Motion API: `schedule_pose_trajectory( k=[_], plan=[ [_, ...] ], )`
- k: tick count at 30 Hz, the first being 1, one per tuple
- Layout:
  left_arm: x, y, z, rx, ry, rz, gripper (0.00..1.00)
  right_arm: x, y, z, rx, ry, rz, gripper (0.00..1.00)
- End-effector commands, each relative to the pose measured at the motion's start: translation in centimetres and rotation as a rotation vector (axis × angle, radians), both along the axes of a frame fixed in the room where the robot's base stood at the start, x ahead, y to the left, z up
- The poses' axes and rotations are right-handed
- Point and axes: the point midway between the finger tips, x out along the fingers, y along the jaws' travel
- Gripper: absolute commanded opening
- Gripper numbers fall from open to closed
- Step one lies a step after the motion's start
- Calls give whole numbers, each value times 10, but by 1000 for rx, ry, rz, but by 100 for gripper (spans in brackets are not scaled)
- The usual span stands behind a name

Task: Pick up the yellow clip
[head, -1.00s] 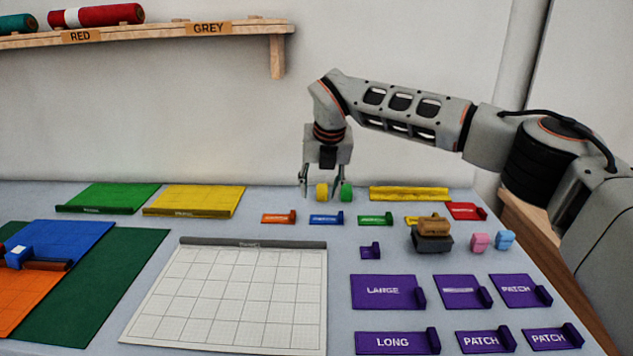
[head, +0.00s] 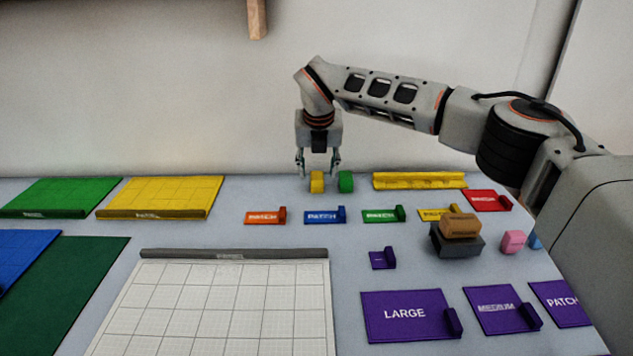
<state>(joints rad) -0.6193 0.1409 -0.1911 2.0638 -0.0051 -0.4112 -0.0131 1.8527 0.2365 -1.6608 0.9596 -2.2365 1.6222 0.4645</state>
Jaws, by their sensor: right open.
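The yellow clip (head: 317,182) is a small upright block near the back of the table, beside a green clip (head: 346,181). My right gripper (head: 318,171) is open and points down at the yellow clip. One finger is on each side of it in the picture, and the tips appear near the height of its upper part. I cannot tell whether the fingers touch it or how they line up in depth. My left gripper is not in view.
A yellow ridged strip (head: 420,181) lies right of the green clip. Small patch cards, including an orange one (head: 265,217) and a blue one (head: 325,216), lie in front. A brown-topped block (head: 460,226) and a pink clip (head: 513,241) stand at right. A gridded white board (head: 215,300) lies front left.

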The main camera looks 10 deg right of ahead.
Motion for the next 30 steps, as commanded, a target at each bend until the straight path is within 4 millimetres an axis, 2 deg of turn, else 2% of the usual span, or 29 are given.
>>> schedule_pose_trajectory(
  k=[1, 6, 14, 18, 30],
  plan=[
    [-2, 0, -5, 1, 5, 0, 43, 4, 0, -15, 0, 9, -1, 44],
    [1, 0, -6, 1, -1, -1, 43, 13, -2, -36, 1, 8, -1, 44],
    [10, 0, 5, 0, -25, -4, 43, 16, -2, -35, 0, 2, 0, 44],
    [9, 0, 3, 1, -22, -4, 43, 15, -2, -35, 0, 2, 0, 10],
    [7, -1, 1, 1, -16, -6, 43, 15, -2, -34, 0, 3, 0, 9]
  ],
)
